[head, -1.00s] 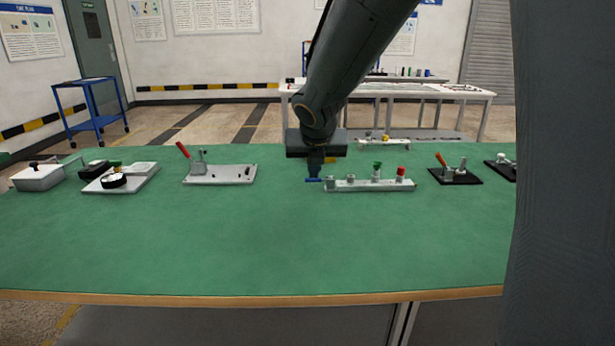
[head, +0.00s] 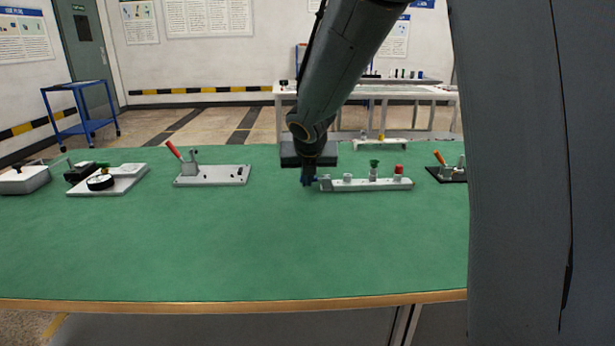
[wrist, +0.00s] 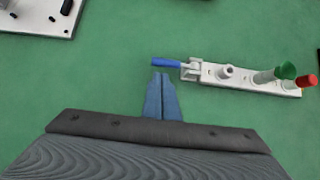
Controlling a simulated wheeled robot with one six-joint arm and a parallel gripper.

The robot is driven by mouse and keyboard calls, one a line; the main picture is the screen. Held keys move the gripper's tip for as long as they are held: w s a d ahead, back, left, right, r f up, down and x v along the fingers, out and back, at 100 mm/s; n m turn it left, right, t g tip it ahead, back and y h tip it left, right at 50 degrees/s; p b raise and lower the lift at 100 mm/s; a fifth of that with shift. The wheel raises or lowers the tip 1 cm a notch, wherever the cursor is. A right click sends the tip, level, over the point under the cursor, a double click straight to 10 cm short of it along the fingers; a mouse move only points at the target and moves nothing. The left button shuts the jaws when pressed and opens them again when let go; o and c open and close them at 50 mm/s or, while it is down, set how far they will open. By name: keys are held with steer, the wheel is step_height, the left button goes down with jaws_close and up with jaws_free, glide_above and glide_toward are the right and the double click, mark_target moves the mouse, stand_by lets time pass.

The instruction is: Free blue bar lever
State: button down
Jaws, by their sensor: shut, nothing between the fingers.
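The blue bar lever (wrist: 167,63) shows in the wrist view, lying flat and sticking out from the left end of a white fixture bar (wrist: 242,83). A small metal clamp bracket (wrist: 192,69) joins it to the bar. My gripper (wrist: 161,75) has its blue fingers together with nothing between them, their tips just below the lever in the picture. I cannot tell whether they touch it. In the head view my gripper (head: 308,181) is low over the table at the left end of the fixture bar (head: 365,185), and it hides the lever there.
The bar also carries a green knob (head: 374,163) and a red knob (head: 398,169). A plate with a red-handled clamp (head: 211,175) stands left, a black plate with an orange-handled clamp (head: 447,174) right. The green table (head: 230,245) is clear in front.

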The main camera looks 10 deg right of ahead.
steer(key=shift+b+x, duration=0.45)
steer(key=shift+x, duration=1.15)
steer(key=shift+a+r+p, duration=0.1)
steer(key=shift+r+p, duration=0.15)
steer(key=shift+p, duration=0.5)
steer(key=shift+p, duration=0.3)
